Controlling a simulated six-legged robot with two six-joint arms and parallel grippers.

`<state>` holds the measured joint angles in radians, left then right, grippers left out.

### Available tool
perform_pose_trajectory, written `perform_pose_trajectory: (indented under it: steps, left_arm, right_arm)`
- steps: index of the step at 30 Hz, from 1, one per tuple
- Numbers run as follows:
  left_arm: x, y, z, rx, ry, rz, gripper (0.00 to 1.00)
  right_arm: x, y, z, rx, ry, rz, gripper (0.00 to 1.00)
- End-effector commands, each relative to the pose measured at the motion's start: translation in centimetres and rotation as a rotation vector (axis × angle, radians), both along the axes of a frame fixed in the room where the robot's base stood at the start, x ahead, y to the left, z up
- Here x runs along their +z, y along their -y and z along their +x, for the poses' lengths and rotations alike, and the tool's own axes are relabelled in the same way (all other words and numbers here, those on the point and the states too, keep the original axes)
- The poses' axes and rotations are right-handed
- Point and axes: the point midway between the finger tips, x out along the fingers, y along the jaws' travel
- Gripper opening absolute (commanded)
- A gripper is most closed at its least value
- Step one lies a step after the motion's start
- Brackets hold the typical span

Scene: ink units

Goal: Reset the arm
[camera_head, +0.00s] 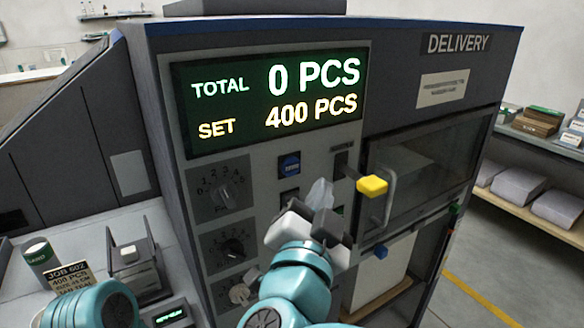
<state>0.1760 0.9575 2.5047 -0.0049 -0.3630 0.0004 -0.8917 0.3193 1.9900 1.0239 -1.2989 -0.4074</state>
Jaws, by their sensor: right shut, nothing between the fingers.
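My right gripper (319,196) is in front of the control panel of a dark grey machine, its fingers together and empty, pointing up. Its teal wrist comes in from the bottom middle. It hides part of the panel, and I cannot tell whether it touches it. A yellow-tipped lever (372,185) sticks out just right of the fingers.
The display (270,95) reads TOTAL 0 PCS, SET 400 PCS. Dials (222,190) line the panel's left side. A delivery window (425,170) is at right. A green can (40,255), job card (68,278) and small grey device (137,265) stand on the left bench. Shelves (545,150) are far right.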

Motion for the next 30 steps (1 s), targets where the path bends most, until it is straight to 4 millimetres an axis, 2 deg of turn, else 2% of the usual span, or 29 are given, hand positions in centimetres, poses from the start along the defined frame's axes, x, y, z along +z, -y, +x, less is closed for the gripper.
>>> perform_pose_trajectory:
  steps: [10,12,14,17,20,21,23,24,26,27,29,30]
  left_arm:
    - [0.0,0.0,0.0,0.000,0.000,0.000,0.36]
    - [0.0,0.0,0.0,0.000,0.000,0.000,0.36]
    - [0.0,0.0,0.0,0.000,0.000,0.000,0.36]
    - [0.0,0.0,0.0,0.000,0.000,0.000,0.36]
    - [0.0,0.0,0.0,0.000,0.000,0.000,0.36]
    - [0.0,0.0,0.0,0.000,0.000,0.000,0.36]
    - [0.0,0.0,0.0,0.000,0.000,0.000,0.36]
    - [0.0,0.0,0.0,0.000,0.000,0.000,0.36]
    - [0.0,0.0,0.0,0.000,0.000,0.000,0.36]
    - [0.0,0.0,0.0,0.000,0.000,0.000,0.36]
    - [0.0,0.0,0.0,0.000,0.000,0.000,0.36]
    - [0.0,0.0,0.0,0.000,0.000,0.000,0.36]
  right_arm:
    - [-0.1,0.0,0.1,0.000,-0.001,-0.002,0.00]
    - [-1.0,0.0,0.6,0.006,-0.013,-0.017,0.00]
    - [-2.9,0.1,1.7,0.022,-0.042,-0.052,0.00]
    - [-8.7,0.5,4.4,0.075,-0.134,-0.137,0.00]
    - [-16.8,1.6,6.4,0.153,-0.282,-0.220,0.00]
    - [-20.2,2.3,6.8,0.185,-0.349,-0.246,0.00]
    - [-25.1,3.3,6.8,0.236,-0.454,-0.274,0.00]
    - [-28.4,4.1,6.4,0.268,-0.529,-0.285,0.00]
    - [-33.2,5.4,5.3,0.318,-0.644,-0.294,0.00]
    - [-36.3,6.2,4.2,0.350,-0.723,-0.295,0.00]
    - [-40.8,7.5,2.0,0.400,-0.846,-0.286,0.00]
    - [-43.6,8.3,0.2,0.435,-0.930,-0.272,0.00]
